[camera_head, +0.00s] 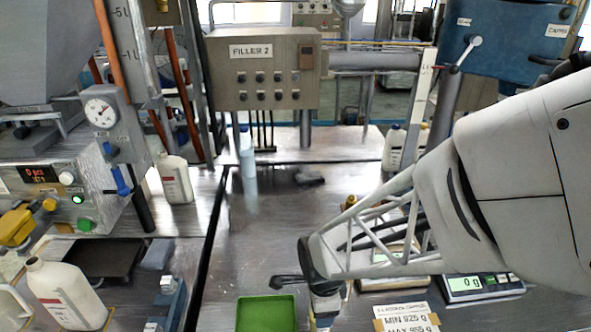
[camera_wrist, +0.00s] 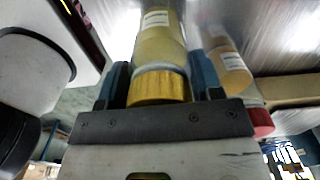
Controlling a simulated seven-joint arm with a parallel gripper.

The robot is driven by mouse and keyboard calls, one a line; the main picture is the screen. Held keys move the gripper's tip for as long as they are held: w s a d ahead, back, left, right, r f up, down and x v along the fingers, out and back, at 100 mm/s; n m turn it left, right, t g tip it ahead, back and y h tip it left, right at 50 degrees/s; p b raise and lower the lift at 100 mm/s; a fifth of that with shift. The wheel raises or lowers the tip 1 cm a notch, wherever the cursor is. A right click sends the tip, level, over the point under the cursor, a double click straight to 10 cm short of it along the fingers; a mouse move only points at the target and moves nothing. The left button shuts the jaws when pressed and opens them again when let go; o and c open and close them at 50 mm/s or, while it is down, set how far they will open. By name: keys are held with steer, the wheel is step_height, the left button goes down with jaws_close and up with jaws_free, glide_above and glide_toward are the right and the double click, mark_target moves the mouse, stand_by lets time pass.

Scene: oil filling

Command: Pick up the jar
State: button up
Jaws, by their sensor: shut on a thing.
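The jar (camera_wrist: 163,42) has a ribbed gold lid, a clear body with yellowish contents and a white label. In the wrist view it sits between the two blue fingers of my gripper (camera_wrist: 159,72), which is shut on it near the lid. A second, similar jar with a red lid (camera_wrist: 261,122) stands just to the right, outside the right finger. In the head view the end of my arm is low at the bottom centre, where the grip is small and partly hidden.
A green tray (camera_head: 267,314) lies left of my arm's end. A scale (camera_head: 480,285) and a paper weight sign (camera_head: 405,318) are to the right. A white bottle (camera_head: 66,293) stands at front left.

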steer(key=shift+r, duration=0.4)
step_height(320, 180, up, 3)
steer(key=shift+f, duration=0.1)
steer(key=s+d, duration=0.2)
steer(key=s, duration=0.5)
steer(key=s+d+r, duration=0.1)
steer(key=s, duration=0.7)
steer(key=shift+s+d+r, duration=0.15)
steer(key=shift+s+d, duration=0.1)
steer(key=shift+d, duration=0.1)
steer(key=w+d+r, duration=0.2)
steer(key=w+d, duration=0.2)
steer(key=w, duration=0.4)
steer(key=w+d+r, duration=0.3)
steer(key=w+d, duration=0.2)
steer(key=w, duration=0.4)
steer(key=w+d+r, duration=0.3)
steer(key=w+d, duration=0.1)
steer(key=w, duration=0.4)
steer(key=shift+w+d+r, duration=0.15)
steer(key=shift+w+d, duration=0.15)
steer(key=shift+w, duration=0.1)
steer(key=w+d+f, duration=0.1)
steer(key=w+d, duration=0.1)
steer(key=w, duration=1.3)
steer(key=shift+w+d+f, duration=0.25)
steer(key=shift+w, duration=0.05)
